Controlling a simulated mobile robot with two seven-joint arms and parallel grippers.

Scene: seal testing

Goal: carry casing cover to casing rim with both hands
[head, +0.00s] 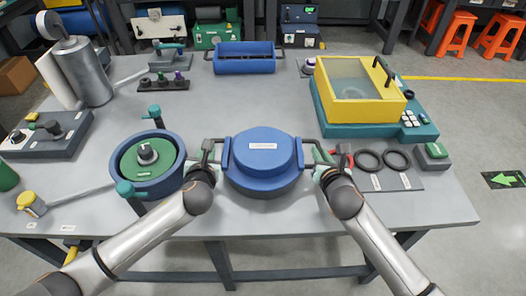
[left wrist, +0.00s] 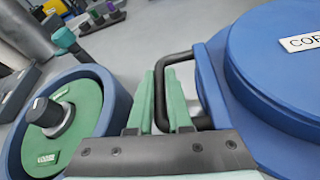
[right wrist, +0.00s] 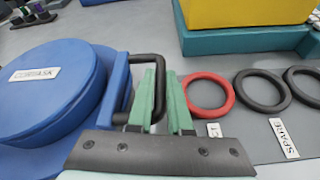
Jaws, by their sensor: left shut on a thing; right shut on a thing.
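The casing cover (head: 263,150) is a blue round lid with a white label and a black bar handle on each side. It appears level, in the middle front of the table. My left gripper (head: 208,155) is shut on its left handle (left wrist: 172,60), and my right gripper (head: 322,160) is shut on its right handle (right wrist: 140,57). A dark round edge shows below the cover's front. I cannot tell whether that is the casing rim, or whether the cover touches anything below.
A blue round vessel with a green top (head: 171,172) stands close left of my left gripper. A red ring (right wrist: 207,92) and black rings (head: 368,161) lie right of my right gripper. A yellow box (head: 358,95) and a blue tray (head: 244,67) stand behind. Bare table (head: 220,105) lies between.

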